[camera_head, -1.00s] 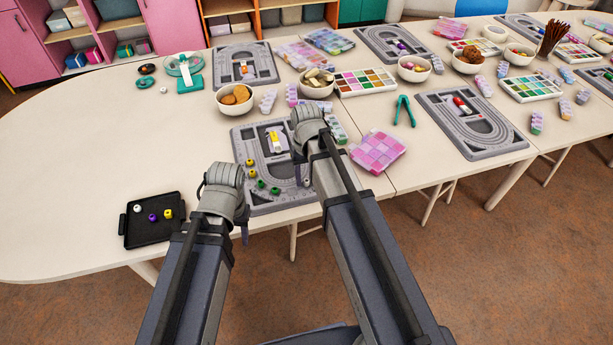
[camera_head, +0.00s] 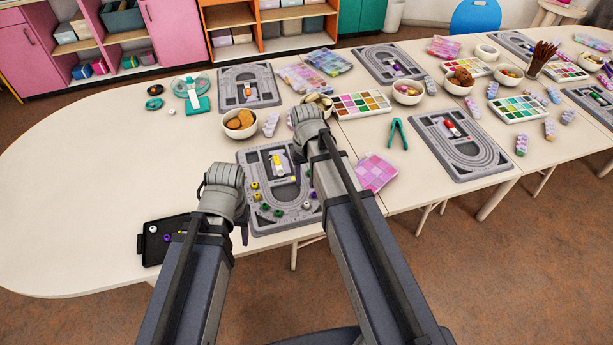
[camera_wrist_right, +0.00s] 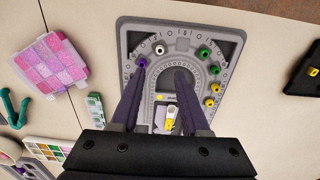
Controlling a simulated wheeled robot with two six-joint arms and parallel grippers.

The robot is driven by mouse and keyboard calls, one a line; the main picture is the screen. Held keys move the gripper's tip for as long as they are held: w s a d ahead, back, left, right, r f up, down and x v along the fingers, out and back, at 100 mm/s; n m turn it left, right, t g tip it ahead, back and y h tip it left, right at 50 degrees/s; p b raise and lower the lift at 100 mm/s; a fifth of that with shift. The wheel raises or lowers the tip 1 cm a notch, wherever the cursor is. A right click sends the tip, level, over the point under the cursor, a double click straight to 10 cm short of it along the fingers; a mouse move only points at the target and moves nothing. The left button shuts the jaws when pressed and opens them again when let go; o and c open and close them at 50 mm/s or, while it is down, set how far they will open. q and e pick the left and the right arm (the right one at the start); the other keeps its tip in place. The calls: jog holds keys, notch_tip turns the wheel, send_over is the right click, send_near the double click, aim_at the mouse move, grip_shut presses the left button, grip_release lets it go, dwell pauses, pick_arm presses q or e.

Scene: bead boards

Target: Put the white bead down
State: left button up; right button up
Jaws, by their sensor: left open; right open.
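A white bead (camera_wrist_right: 159,49) lies on the near curved end of the grey bead board (camera_wrist_right: 225,38), beside a purple bead (camera_wrist_right: 142,63); in the head view it shows on the board's lower right (camera_head: 307,205). My right gripper (camera_wrist_right: 162,76) is open over the board, with nothing seen between its fingers. One fingertip appears close to the purple bead; contact is unclear. My left gripper (camera_head: 222,205) is open at the board's left, its fingers largely hidden by its wrist. Another white bead (camera_head: 153,228) is in the black tray (camera_head: 150,256), partly covered by my left arm.
Two green beads (camera_wrist_right: 209,61) and two yellow beads (camera_wrist_right: 211,95) sit along the board's other side. A pink bead box (camera_head: 377,172) lies right of the board. A bowl of brown pieces (camera_head: 239,123) stands behind it.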

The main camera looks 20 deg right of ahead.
jog(key=s+a+n+h, duration=0.1)
jog(key=s+a+n, duration=0.2)
jog(key=s+a, duration=0.7)
jog(key=s, duration=0.4)
jog(key=shift+s+a, duration=0.15)
jog(key=shift+a, duration=0.05)
jog(key=shift+r, duration=0.1)
dwell(0.6)
